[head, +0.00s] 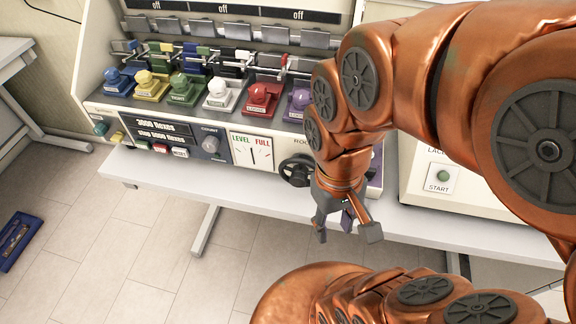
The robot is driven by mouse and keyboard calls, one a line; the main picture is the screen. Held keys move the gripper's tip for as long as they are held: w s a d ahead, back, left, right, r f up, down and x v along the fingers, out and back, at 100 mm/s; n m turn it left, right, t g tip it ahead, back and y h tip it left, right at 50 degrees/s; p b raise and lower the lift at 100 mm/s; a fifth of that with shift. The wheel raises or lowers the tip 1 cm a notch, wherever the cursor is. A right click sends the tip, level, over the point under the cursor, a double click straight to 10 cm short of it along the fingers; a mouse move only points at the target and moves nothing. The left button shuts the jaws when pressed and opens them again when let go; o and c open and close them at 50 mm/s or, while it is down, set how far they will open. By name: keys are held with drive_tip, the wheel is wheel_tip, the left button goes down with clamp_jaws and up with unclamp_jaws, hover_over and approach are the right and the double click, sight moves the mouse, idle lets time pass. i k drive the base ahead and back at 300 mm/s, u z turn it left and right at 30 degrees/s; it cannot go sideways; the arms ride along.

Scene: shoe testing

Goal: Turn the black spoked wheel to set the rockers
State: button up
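The black spoked wheel (297,170) sits on the front panel of the shoe testing machine (230,142), right of the level dial. Its right side is partly hidden by my arm. My gripper (346,234) hangs to the right of the wheel and lower in the picture, in front of the table edge. Its fingers are spread apart, and I see nothing held between them. It appears apart from the wheel. The rocker label beside the wheel is mostly covered by my arm.
Colored knobs on blocks, such as the red one (261,97), line the machine top. The dial (252,150) and count knob (211,142) are left of the wheel. A white box with a START button (442,176) stands right. A blue tray (17,241) lies at far left.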

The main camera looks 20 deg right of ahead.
sight(298, 178)
drive_tip(key=z, duration=0.05)
drive_tip(key=k, duration=1.05)
drive_tip(key=u, duration=0.9)
drive_tip(key=i, duration=0.9)
drive_tip(key=z, duration=0.15)
